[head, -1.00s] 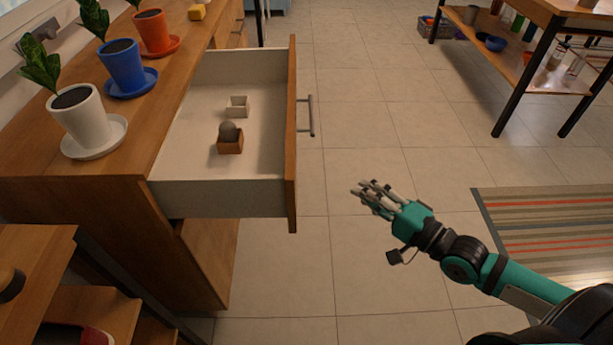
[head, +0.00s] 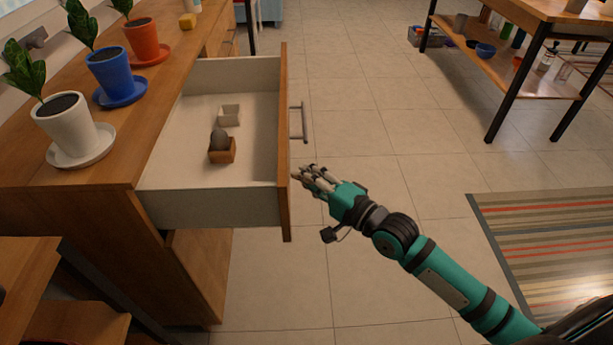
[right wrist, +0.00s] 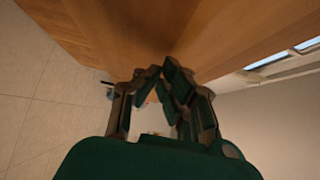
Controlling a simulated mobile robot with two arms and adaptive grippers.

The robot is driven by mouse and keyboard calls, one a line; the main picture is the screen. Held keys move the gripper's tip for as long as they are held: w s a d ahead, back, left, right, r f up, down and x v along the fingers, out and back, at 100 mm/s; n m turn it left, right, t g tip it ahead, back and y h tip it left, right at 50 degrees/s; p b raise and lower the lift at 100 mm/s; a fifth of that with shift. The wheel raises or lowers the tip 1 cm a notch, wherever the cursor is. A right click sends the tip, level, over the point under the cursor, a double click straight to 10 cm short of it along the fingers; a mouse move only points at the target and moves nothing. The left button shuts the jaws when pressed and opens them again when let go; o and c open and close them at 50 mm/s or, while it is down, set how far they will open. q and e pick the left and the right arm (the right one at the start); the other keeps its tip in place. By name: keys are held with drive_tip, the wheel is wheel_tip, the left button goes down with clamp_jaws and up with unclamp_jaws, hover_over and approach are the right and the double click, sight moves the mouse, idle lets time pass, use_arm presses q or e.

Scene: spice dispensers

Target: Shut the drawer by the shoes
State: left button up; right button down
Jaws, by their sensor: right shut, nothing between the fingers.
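The open drawer (head: 285,150) sticks out to the right from the wooden cabinet (head: 150,235) in the head view. It has a wooden front, pale inner walls and a metal bar handle (head: 302,122) on its outer face. My right gripper (head: 299,172) is shut and empty, its fingertips right at the outer face of the drawer front, just nearer than the handle. I cannot tell whether they touch it. In the right wrist view the shut fingers (right wrist: 165,75) are close to a wooden surface (right wrist: 160,30). My left gripper is not in view. No shoes can be made out clearly.
Potted plants, including a white pot (head: 67,125), stand on the cabinet top.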

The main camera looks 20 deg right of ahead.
idle(0.3)
